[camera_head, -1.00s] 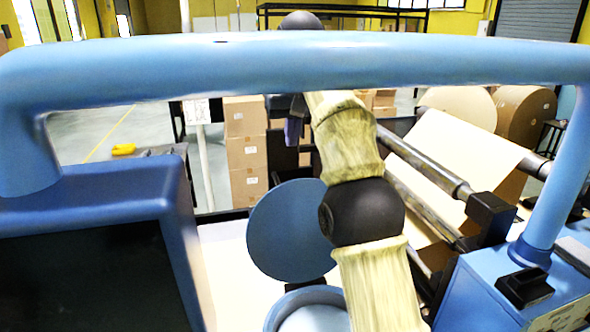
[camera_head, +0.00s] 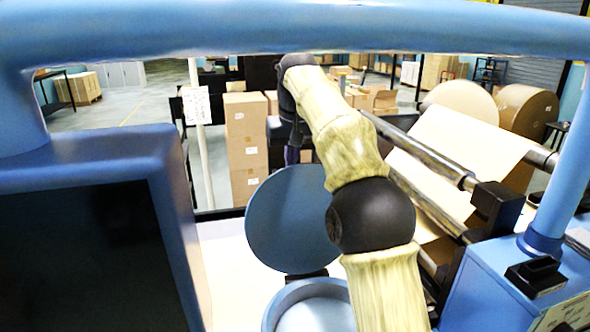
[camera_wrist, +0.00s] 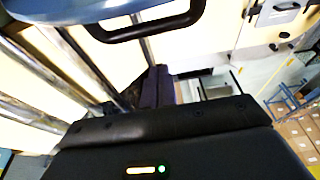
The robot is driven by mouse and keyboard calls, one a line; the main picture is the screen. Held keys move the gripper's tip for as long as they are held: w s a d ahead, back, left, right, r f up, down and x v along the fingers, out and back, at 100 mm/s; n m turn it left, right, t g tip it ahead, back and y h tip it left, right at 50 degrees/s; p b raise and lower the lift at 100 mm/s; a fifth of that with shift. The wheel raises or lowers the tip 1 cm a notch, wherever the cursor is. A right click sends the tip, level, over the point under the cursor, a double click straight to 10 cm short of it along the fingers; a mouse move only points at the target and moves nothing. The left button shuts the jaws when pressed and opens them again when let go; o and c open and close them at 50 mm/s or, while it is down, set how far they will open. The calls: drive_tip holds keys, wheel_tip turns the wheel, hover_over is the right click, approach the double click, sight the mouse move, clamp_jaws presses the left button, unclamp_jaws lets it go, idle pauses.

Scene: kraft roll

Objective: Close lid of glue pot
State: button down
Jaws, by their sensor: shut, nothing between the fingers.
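The glue pot (camera_head: 312,290) is a round blue pot at the bottom middle of the head view, cut off by the picture's edge. Its lid (camera_head: 285,225), a flat blue disc, stands upright at the far side of the pot, so the pot is open. My arm passes in front of the right side of both. My gripper (camera_head: 294,152) is beyond the lid, near its top edge, with its purplish fingers pointing down and partly hidden by the lid. In the wrist view the dark fingers (camera_wrist: 156,88) are together and hold nothing.
A thick blue bar (camera_head: 300,28) crosses above my arm. A dark-faced blue cabinet (camera_head: 85,250) stands at left. Metal rollers (camera_head: 425,150) and a kraft sheet (camera_head: 450,160) are at right. Stacked cartons (camera_head: 246,150) stand behind. A black loop handle (camera_wrist: 150,25) shows in the wrist view.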

drive_tip(key=shift+s+d+r, duration=0.15)
drive_tip(key=shift+s+d, duration=0.05)
drive_tip(key=shift+s, duration=0.75)
drive_tip(key=shift+s+d+r, duration=0.1)
drive_tip(key=shift+s+d, duration=0.05)
drive_tip(key=shift+s, duration=0.75)
drive_tip(key=shift+b, duration=0.5)
